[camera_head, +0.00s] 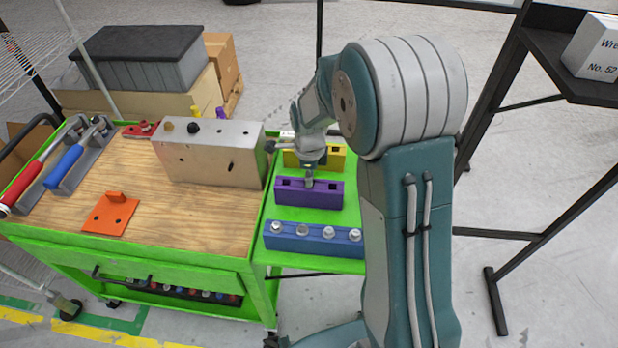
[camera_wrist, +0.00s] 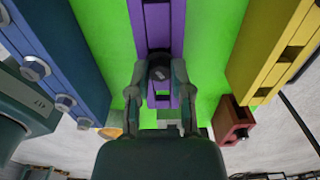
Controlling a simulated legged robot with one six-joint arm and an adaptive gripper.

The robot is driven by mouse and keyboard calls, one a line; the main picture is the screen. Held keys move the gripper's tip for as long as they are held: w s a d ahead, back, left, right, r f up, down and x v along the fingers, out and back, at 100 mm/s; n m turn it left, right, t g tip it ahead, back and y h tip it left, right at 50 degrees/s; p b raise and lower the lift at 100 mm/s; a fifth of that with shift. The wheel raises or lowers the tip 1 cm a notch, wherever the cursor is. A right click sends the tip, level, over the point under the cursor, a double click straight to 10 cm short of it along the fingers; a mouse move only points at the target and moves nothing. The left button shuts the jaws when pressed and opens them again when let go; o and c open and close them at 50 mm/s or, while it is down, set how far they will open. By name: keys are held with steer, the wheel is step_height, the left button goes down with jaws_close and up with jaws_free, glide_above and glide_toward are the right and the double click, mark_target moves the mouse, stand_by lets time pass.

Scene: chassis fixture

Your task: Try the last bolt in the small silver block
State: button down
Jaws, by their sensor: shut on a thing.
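My gripper (camera_head: 309,182) points down at the purple block (camera_head: 325,194) on the green shelf. In the wrist view its fingers (camera_wrist: 161,72) are shut on a dark round-headed bolt (camera_wrist: 159,67), over the purple block (camera_wrist: 163,25). I cannot tell whether the bolt sits in the block or is just above it. The purple block shows square dark openings at both ends. A silver-grey block (camera_head: 213,160) stands on the wooden cart top, with a brown plug and a black plug on its upper face and small holes in its front.
A blue block (camera_head: 313,239) with several silver bolts lies in front of the purple one; a yellow block (camera_head: 333,160) is behind. A red piece (camera_wrist: 232,122) shows in the wrist view. An orange bracket (camera_head: 109,213) and clamps lie on the cart (camera_head: 190,215). A black frame stands right.

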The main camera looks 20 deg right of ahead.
steer(key=shift+r, duration=3.05)
steer(key=shift+d, duration=0.15)
